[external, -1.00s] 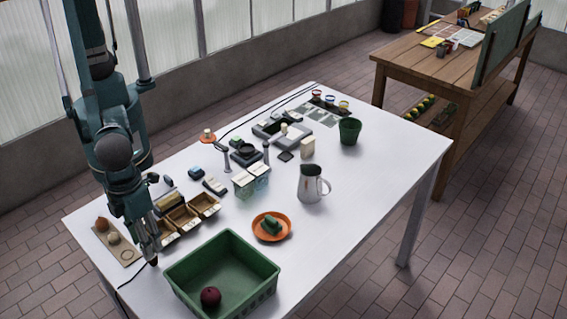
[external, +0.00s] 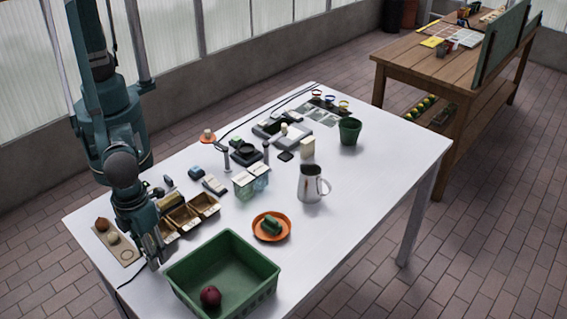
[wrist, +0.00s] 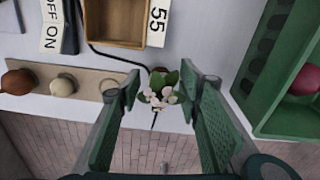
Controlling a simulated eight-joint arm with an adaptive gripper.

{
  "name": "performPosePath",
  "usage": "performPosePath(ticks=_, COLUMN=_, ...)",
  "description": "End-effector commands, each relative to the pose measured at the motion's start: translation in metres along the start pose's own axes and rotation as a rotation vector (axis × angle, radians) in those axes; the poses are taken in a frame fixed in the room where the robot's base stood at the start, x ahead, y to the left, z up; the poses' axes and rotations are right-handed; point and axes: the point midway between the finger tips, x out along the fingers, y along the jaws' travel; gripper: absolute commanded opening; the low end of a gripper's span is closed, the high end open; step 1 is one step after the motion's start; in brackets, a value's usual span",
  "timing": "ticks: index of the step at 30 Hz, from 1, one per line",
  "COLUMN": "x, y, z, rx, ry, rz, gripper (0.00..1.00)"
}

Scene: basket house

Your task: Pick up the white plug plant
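The white plug plant (wrist: 162,97), with pale white-pink flowers and green leaves, shows in the wrist view near the table's edge, between my gripper's two fingers. My gripper (wrist: 157,88) is open, with a finger on either side of the plant and small gaps visible between them. In the external view my gripper (external: 153,262) points down at the table's near left edge, just left of the green crate. The plant cannot be made out there, where the gripper hides it. The plant's lower part is mostly hidden by its leaves and flowers.
A green crate (external: 222,247) holding a dark red ball (external: 210,296) stands close on the right. Wooden boxes (external: 186,217) are behind, and a board with round items (external: 118,242) is left. An orange plate (external: 285,228) and a pitcher (external: 311,185) stand farther right.

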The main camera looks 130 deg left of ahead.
Motion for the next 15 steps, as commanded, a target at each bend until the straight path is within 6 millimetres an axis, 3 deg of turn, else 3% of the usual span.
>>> performPosePath(ticks=9, x=-0.0002, y=-0.0001, z=0.0, rx=0.0, ry=0.0, rz=0.0, gripper=0.35)
performPosePath(ticks=15, x=-0.0002, y=-0.0001, z=0.0, rx=0.0, ry=0.0, rz=0.0, gripper=0.1)
